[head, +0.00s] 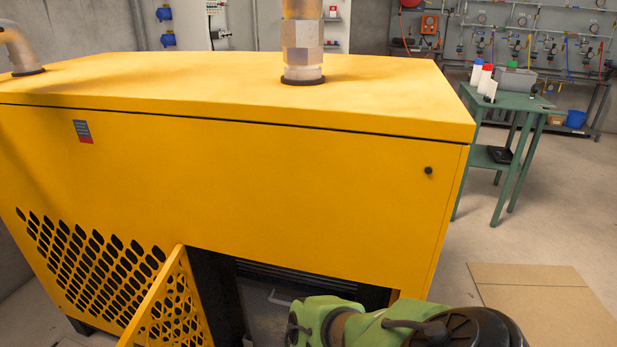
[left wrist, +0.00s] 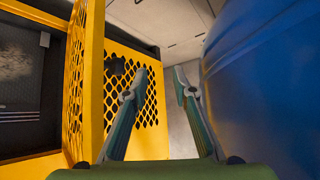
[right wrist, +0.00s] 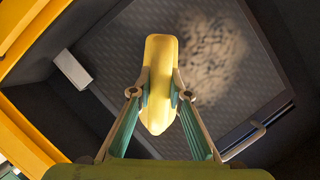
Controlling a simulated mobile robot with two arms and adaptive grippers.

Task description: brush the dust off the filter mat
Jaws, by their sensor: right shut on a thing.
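The filter mat (right wrist: 118,45) is a grey textured panel inside the yellow cabinet's opening. A tan dust patch (right wrist: 208,55) lies on it, right of centre in the right wrist view. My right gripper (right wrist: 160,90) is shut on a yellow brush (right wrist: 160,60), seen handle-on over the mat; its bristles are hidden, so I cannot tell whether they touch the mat. In the head view my right arm reaches into the opening and hides the gripper. My left gripper (left wrist: 155,85) is open and empty, outside by the perforated door (left wrist: 145,110).
The yellow cabinet (head: 230,180) has its perforated door (head: 175,310) swung open left of the opening. A large blue rounded body (left wrist: 265,80) stands close right of my left gripper. A green table (head: 530,101) with bottles stands at the back right. Cardboard (head: 545,300) lies on the floor.

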